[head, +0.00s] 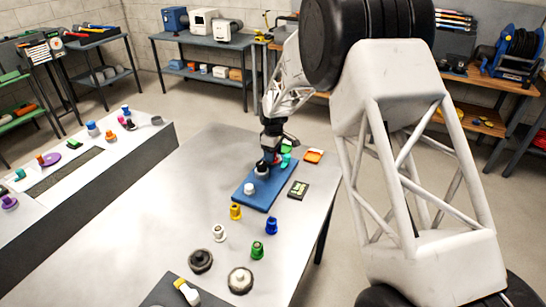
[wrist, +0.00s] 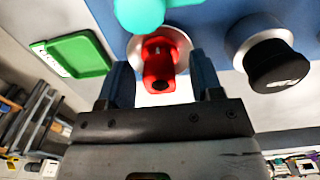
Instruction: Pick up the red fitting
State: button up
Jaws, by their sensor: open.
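The red fitting (wrist: 160,62) shows in the wrist view between the two fingers of my gripper (wrist: 162,68), seated in a silver ring on a blue board (wrist: 205,22). The fingers are apart, with a gap visible on each side of the fitting; I cannot tell their exact depth along it. In the head view my gripper (head: 268,158) is low over the far part of the blue board (head: 254,202). A bit of the red fitting (head: 277,160) shows beside it, mostly hidden.
A teal fitting (wrist: 140,14) stands close to the red one. A black-topped fitting (wrist: 278,68) is to the right in the wrist view. A green tray (wrist: 78,54) is left. Yellow (head: 236,212), blue (head: 271,226) and green (head: 257,250) fittings stand nearer on the table.

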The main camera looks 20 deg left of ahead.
jog(key=shift+f, duration=0.35)
dwell(0.3)
jog(key=c, duration=1)
jog(key=shift+r, duration=0.2)
jog(key=shift+c, duration=0.2)
jog(key=shift+r, duration=0.55)
notch_tip(320, 180, up, 2)
jog(key=shift+r, duration=0.1)
jog(key=s+d+r, duration=0.1)
jog(key=s+d, duration=0.8)
jog(key=s, duration=0.3)
jog(key=shift+s+d+r, duration=0.15)
jog(key=shift+s+d, duration=0.15)
jog(key=shift+s, duration=0.1)
